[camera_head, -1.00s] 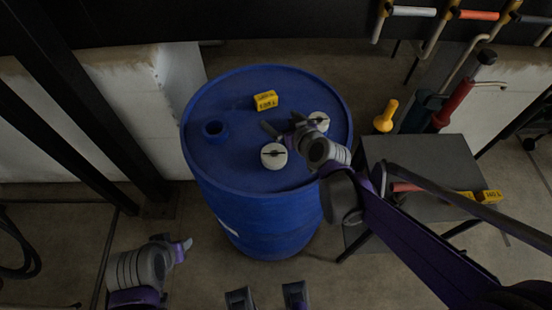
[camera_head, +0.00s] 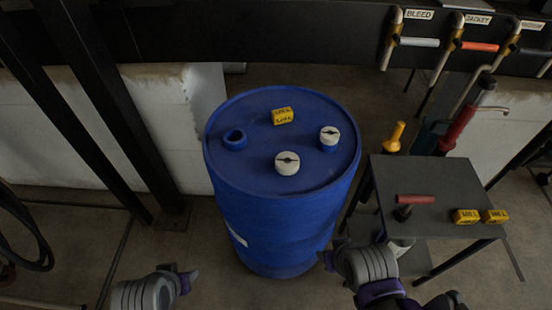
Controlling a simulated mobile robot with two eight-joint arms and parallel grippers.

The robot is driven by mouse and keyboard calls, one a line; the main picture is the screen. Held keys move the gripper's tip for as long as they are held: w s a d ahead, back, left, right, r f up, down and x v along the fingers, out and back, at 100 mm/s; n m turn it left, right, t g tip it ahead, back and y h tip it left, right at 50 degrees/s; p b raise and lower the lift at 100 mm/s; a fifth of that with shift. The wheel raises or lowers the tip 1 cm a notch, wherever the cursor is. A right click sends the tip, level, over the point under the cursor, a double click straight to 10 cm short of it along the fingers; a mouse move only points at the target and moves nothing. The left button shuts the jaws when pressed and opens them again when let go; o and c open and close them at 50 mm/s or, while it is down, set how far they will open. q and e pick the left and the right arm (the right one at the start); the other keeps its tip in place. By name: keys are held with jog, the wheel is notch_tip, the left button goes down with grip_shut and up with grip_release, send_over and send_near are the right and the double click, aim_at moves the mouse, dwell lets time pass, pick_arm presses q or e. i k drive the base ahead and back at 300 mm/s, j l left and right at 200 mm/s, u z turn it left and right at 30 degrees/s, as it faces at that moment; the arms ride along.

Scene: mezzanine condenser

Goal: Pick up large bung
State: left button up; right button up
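A blue drum (camera_head: 290,230) stands upright in the middle. A white round bung with a dark slot (camera_head: 287,163) lies on the near part of its lid and looks the larger. A second white slotted bung (camera_head: 329,137) sits on a blue neck at the lid's right. An open blue neck (camera_head: 235,139) is at the lid's left. My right gripper (camera_head: 328,259) is low in front of the drum's right side, well below the bungs. My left gripper (camera_head: 186,280) is low at the left, apart from the drum. The finger gap of each is unclear; I see nothing held.
A yellow labelled block (camera_head: 282,116) lies at the lid's back. A dark side table (camera_head: 430,185) at right carries a red-handled tool (camera_head: 414,199) and two yellow blocks (camera_head: 466,216). Pipes with coloured handles (camera_head: 479,47) run behind. Dark posts stand at left.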

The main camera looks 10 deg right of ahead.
aim_at(286, 163)
jog(key=i+j+z, duration=0.15)
jog(key=j+z, duration=0.2)
jog(key=i+j+z, duration=0.1)
jog(key=j+z, duration=0.2)
jog(key=z, duration=1.4)
